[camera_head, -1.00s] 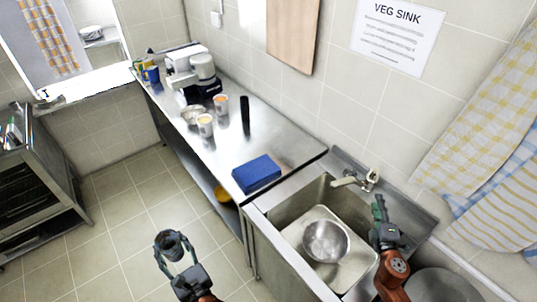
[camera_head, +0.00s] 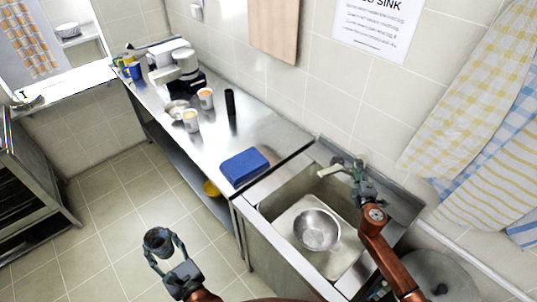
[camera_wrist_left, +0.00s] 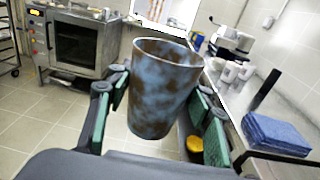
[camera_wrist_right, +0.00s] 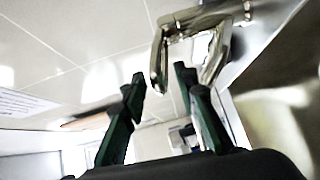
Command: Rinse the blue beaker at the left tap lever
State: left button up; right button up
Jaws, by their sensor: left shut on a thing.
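The blue beaker (camera_wrist_left: 165,88), mottled with brown blotches, is held upright in my left gripper (camera_head: 165,250). In the head view the beaker (camera_head: 157,240) is above the floor, left of the sink. My left gripper is shut on its sides. The tap (camera_head: 333,169) stands at the back of the sink. My right gripper (camera_head: 361,178) is close beside it on the right. In the right wrist view its fingers are apart and empty, with the metal tap (camera_wrist_right: 213,50) just beyond the tips. I cannot tell whether they touch it, and no water shows.
A metal bowl (camera_head: 317,230) sits in the sink basin (camera_head: 275,207). A folded blue cloth (camera_head: 244,167) lies on the counter (camera_head: 262,125) left of the sink. Cups, a black cylinder (camera_head: 230,108) and a mixer stand further back. Open floor lies under the beaker.

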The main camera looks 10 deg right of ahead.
jog(key=shift+c, duration=0.2)
grip_shut()
jog(key=shift+r, duration=0.1)
dwell(0.4)
